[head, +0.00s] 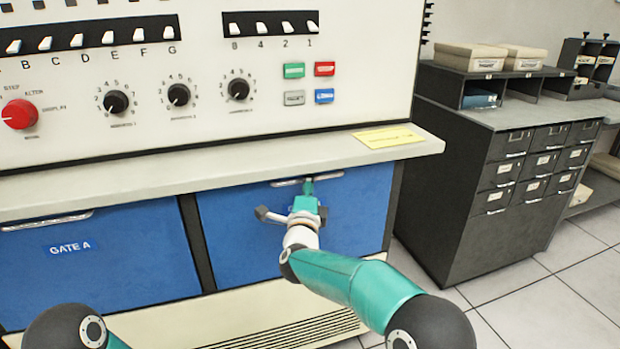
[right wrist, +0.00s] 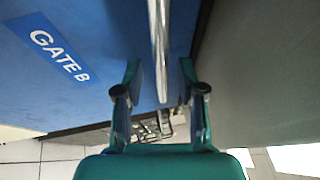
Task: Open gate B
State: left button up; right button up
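Gate B is the right blue panel (head: 235,235) under the ledge, and it looks closed. Its label (right wrist: 62,55) shows in the right wrist view but is hidden behind my gripper in the head view. Its metal handle (head: 285,183) runs along its top edge. In the right wrist view the handle (right wrist: 159,45) lies between the two fingers of my right gripper (right wrist: 160,82). Gaps show on both sides, so the gripper is open around it. In the head view my right gripper (head: 306,190) is at the handle. My left gripper is out of view.
Gate A (head: 100,262) is closed to the left. Above is a console with switches, knobs and buttons, and a ledge (head: 200,165) with a yellow card (head: 389,137). A dark drawer cabinet (head: 470,190) stands to the right. Tiled floor (head: 560,270) is clear.

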jog(key=shift+x, duration=0.9)
jog(key=shift+c, duration=0.2)
grip_shut()
